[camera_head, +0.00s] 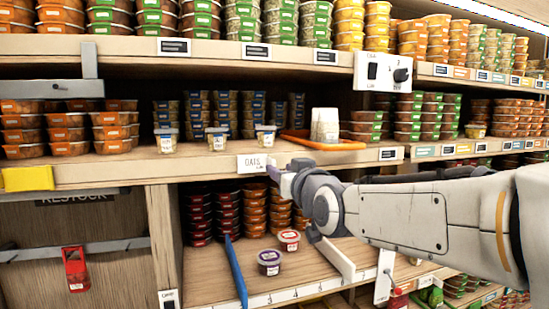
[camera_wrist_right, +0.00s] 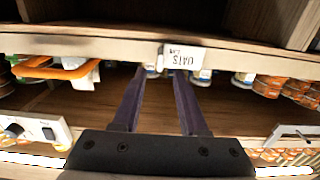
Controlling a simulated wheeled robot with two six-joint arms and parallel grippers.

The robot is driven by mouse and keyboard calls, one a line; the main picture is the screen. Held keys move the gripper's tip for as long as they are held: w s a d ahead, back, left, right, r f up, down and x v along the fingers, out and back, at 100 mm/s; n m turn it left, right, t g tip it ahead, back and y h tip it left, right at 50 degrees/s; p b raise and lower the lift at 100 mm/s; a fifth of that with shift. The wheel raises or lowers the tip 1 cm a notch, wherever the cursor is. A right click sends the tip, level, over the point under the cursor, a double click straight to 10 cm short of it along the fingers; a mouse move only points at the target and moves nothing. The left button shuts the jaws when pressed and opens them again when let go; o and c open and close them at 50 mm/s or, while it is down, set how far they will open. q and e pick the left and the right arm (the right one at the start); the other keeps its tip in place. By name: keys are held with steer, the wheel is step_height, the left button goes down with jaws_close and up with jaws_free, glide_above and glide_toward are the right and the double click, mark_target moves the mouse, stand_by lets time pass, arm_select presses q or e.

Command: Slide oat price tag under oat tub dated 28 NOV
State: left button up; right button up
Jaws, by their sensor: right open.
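The oat price tag, a white card marked OATS (camera_head: 252,163), is on the front edge of the middle shelf (camera_head: 200,168). It shows upside down in the right wrist view (camera_wrist_right: 184,58). Three small white tubs stand near that edge: a left tub (camera_head: 166,143), a middle tub (camera_head: 217,141) and a right tub (camera_head: 265,137). Their dates are too small to read. My right gripper (camera_head: 284,171) is just right of the tag. In the right wrist view its two fingers (camera_wrist_right: 160,72) are apart, with the tag near one fingertip and nothing clearly between them. My left gripper is not in view.
A switch panel (camera_head: 383,72) hangs above. Stacked dark tubs fill the shelf behind. Below are a blue divider (camera_head: 236,268) and a purple-lidded tub (camera_head: 269,266).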

mark_target(275, 165)
steer(key=p+x, duration=0.2)
steer(key=x, duration=0.3)
jaws_close()
stand_by(1.4)
